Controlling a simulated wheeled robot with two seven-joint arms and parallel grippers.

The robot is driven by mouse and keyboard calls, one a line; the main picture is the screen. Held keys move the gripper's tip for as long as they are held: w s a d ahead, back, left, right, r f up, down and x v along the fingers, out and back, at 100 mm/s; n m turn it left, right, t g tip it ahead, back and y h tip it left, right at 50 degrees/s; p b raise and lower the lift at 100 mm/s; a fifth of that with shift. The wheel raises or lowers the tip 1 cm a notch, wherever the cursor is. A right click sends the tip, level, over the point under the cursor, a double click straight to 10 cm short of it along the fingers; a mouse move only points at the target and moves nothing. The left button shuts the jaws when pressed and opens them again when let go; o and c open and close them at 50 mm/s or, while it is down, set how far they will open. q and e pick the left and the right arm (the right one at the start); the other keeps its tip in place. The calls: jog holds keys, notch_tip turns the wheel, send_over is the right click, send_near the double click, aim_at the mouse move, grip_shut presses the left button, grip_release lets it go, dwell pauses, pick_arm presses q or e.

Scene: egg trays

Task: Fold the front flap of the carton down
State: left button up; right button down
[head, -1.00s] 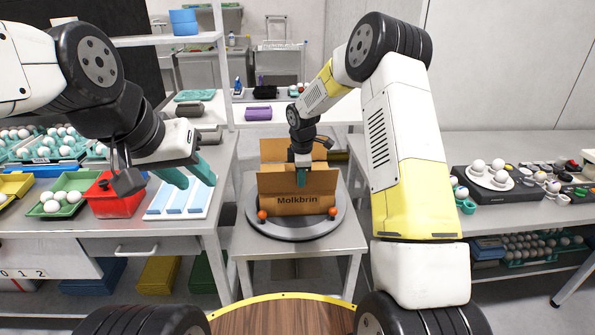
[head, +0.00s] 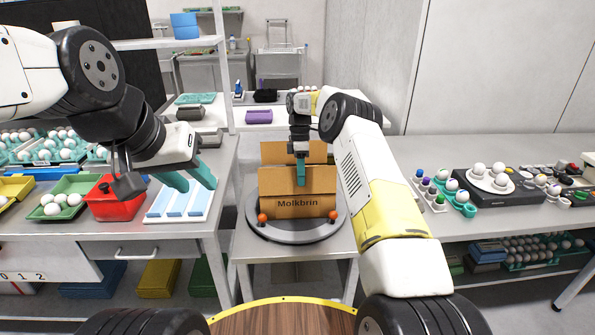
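The brown cardboard carton (head: 287,207), marked "Molkbrin", stands on a round grey turntable (head: 262,229) in the middle. Its front flap (head: 275,182) stands up above the printed front wall, and another brown flap (head: 272,151) rises behind it. My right gripper (head: 301,182) points down at the carton, its teal fingertips in front of the front flap in the view. Whether it touches the flap, and the gap between its fingers, cannot be made out. My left gripper (head: 190,185) is open and empty, above the white tray with blue bars (head: 178,214) on the left table.
Two orange balls (head: 262,217) sit at the carton's front corners. A red bin (head: 115,204) and a green egg tray (head: 74,186) are on the left table. The right table holds a black unit with a white egg plate (head: 489,181).

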jog(key=shift+a, duration=0.1)
dwell(0.3)
jog(key=c, duration=1.6)
grip_release()
jog(key=shift+c, duration=0.2)
